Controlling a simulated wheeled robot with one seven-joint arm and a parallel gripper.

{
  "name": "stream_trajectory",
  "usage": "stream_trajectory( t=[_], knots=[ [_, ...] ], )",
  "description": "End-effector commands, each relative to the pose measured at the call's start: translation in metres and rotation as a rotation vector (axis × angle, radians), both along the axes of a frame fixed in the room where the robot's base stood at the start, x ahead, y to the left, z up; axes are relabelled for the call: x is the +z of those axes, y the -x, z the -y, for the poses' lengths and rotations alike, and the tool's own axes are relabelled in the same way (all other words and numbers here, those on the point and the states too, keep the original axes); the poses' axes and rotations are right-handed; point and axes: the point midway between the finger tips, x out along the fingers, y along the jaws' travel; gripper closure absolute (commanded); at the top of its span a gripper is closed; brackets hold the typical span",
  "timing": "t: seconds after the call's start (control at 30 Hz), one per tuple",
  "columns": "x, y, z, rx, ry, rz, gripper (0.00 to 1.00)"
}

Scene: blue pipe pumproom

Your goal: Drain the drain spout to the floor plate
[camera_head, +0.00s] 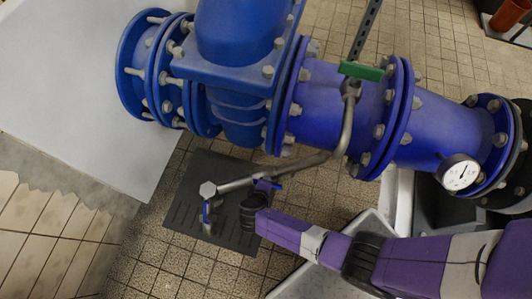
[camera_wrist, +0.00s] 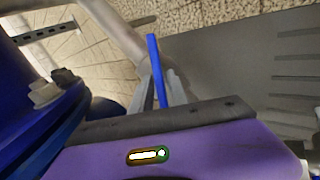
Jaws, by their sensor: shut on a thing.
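The drain spout (camera_head: 235,184) is a bent grey metal pipe coming off the blue main pipe, with an elbow and a downward outlet at its left end. A small blue lever (camera_head: 206,212) shows at the outlet. The dark slotted floor plate (camera_head: 185,215) lies under the outlet. My gripper (camera_head: 262,189) is beside the spout's middle, seemingly shut on a thin blue bar (camera_wrist: 154,60), which stands between the fingers in the wrist view. The fingertips are partly hidden in the head view.
The large flanged blue pipe (camera_head: 335,95) fills the upper middle, with bolts close to my arm. A round gauge (camera_head: 460,173) is at the right. A white slab (camera_head: 75,90) is at the left. A pale tray edge (camera_head: 375,222) lies below my arm. Tiled floor is open at lower left.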

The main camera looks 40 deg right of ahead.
Motion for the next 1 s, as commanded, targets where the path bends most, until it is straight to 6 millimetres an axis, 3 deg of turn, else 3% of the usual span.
stream_trajectory(
  t=[0.5, 1.0],
  knots=[
    [-0.0043, 0.0031, -0.0022, 0.302, 0.286, -0.103, 1.00],
    [-0.0045, 0.0040, -0.0027, 0.409, 0.385, -0.139, 1.00]
  ],
)
